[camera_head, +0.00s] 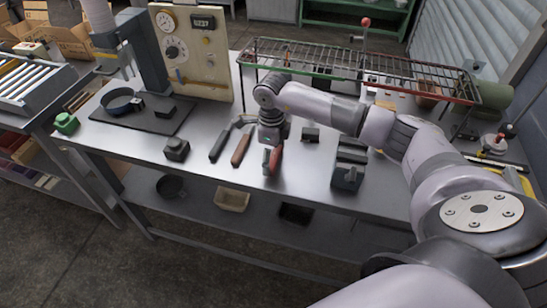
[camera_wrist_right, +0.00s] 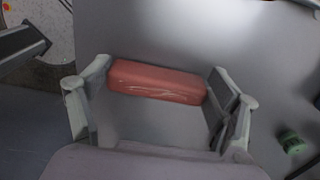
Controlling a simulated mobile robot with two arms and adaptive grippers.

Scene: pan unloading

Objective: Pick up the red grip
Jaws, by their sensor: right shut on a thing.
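The red grip (camera_head: 275,158) is at the front middle of the metal table in the head view. My right gripper (camera_head: 270,151) is at it, pointing down from above. In the right wrist view the red grip (camera_wrist_right: 157,82) is a red block with a pale mark along its side. It lies across between the two fingers of my right gripper (camera_wrist_right: 158,92), which are shut on its ends. I cannot tell whether the grip touches the tabletop. My left gripper is not in view.
A wire rack (camera_head: 360,66) stands behind my right arm. Left of the grip lie a brown-handled tool (camera_head: 241,150) and a dark-handled tool (camera_head: 219,146). A dark block (camera_head: 176,149) sits further left, and a dark grey fixture (camera_head: 349,165) stands to the right.

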